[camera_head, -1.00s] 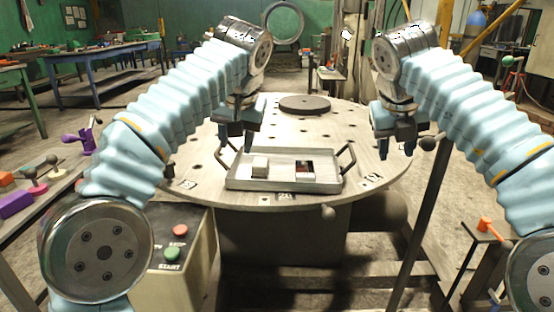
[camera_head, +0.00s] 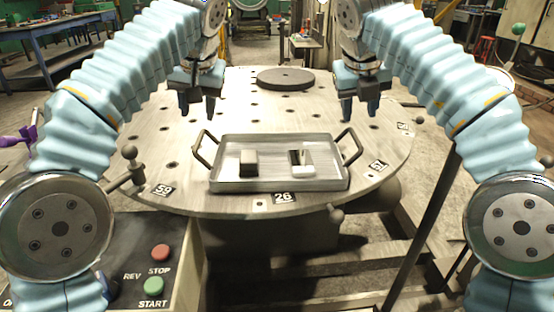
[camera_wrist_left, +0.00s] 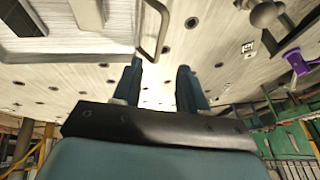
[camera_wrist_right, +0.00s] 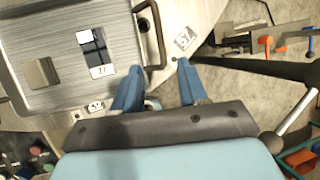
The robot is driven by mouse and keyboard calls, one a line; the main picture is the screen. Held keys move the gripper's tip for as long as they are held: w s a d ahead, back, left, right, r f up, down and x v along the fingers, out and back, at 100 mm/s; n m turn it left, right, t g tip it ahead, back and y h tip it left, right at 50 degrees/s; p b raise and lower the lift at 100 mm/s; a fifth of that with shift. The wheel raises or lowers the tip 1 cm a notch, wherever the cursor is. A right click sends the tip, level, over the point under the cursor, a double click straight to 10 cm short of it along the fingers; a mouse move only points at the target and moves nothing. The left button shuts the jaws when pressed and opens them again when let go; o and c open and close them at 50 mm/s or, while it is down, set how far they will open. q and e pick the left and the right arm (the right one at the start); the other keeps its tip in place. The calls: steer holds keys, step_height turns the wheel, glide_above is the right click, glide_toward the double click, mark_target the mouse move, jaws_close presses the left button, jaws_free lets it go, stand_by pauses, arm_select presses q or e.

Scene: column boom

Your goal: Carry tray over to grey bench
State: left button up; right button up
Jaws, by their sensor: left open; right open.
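The metal tray (camera_head: 275,183) lies on the round perforated table (camera_head: 300,115) near its front edge, with a looped handle at each end. It holds a dark and grey block (camera_head: 248,163) on the left and a black and white item (camera_head: 301,163) on the right. My left gripper (camera_head: 197,106) is open and empty, above and behind the left handle (camera_head: 205,147). My right gripper (camera_head: 359,108) is open and empty, above and behind the right handle (camera_head: 350,146). In the right wrist view the tray (camera_wrist_right: 65,75) and its handle show beyond the fingers. No grey bench can be made out for certain.
A dark disc (camera_head: 286,79) lies at the back of the table. A control box (camera_head: 150,265) with red and green buttons stands at front left. Ball-ended levers (camera_head: 130,165) stick out at the rim. A blue workbench (camera_head: 65,42) stands at far left.

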mark_target(199, 139)
arm_select(q)
steer(key=x, duration=1.3)
steer(key=shift+f, duration=0.1)
arm_select(e)
steer(key=x, duration=1.3)
steer(key=shift+f, duration=0.15)
arm_select(q)
jaws_close()
arm_select(e)
jaws_close()
arm_select(q)
steer(key=shift+w, duration=0.1)
